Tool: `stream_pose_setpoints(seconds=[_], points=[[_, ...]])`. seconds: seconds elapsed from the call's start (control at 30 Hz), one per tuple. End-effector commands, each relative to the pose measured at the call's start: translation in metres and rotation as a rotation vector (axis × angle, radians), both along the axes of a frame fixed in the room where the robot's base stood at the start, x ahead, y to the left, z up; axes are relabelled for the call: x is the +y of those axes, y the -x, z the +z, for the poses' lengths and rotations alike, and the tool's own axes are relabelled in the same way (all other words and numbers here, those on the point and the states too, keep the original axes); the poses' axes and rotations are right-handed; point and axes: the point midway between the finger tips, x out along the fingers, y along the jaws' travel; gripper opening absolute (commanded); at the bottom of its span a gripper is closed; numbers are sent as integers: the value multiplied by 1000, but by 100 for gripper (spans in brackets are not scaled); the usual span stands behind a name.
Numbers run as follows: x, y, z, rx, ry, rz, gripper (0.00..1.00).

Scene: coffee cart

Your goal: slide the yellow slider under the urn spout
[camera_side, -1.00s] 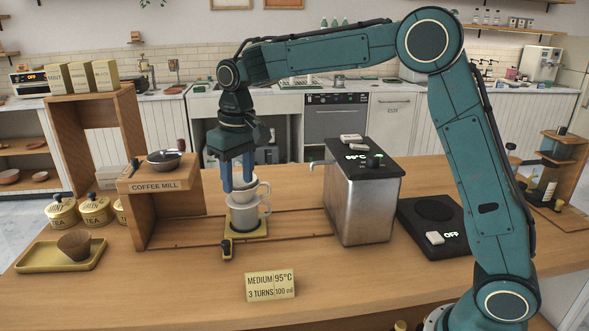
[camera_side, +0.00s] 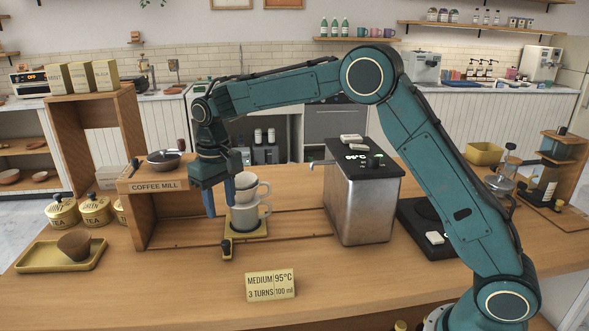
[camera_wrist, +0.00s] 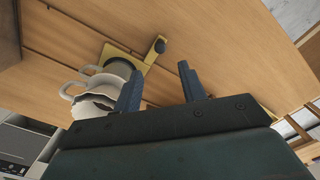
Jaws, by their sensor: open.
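The yellow slider (camera_side: 260,233) sits on the rail track in the counter, and its dark knob (camera_side: 227,249) points to the front. It also shows in the wrist view (camera_wrist: 150,55). The urn (camera_side: 365,200) is a steel box with a black top reading 95°C. Its spout (camera_side: 318,163) sticks out to the left, well right of the slider. My gripper (camera_side: 220,207) is open and empty, just left of the stacked cups; its fingers also show in the wrist view (camera_wrist: 160,85).
The coffee mill stand (camera_side: 160,205) is left of my gripper. A recipe card (camera_side: 270,286) stands in front of the track. A black scale (camera_side: 425,225) lies right of the urn. The track between the slider and the urn is clear.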

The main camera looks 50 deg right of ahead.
Motion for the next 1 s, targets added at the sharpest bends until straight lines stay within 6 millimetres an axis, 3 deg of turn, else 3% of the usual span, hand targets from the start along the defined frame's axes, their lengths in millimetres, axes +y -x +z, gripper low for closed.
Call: stream_pose_setpoints(seconds=[0.6, 0.8, 1.0], points=[[0, 1, -91, 3, 0, 0, 41], [0, 0, -111, 1, 0, 0, 41], [0, 0, -118, -1, 0, 0, 41]])
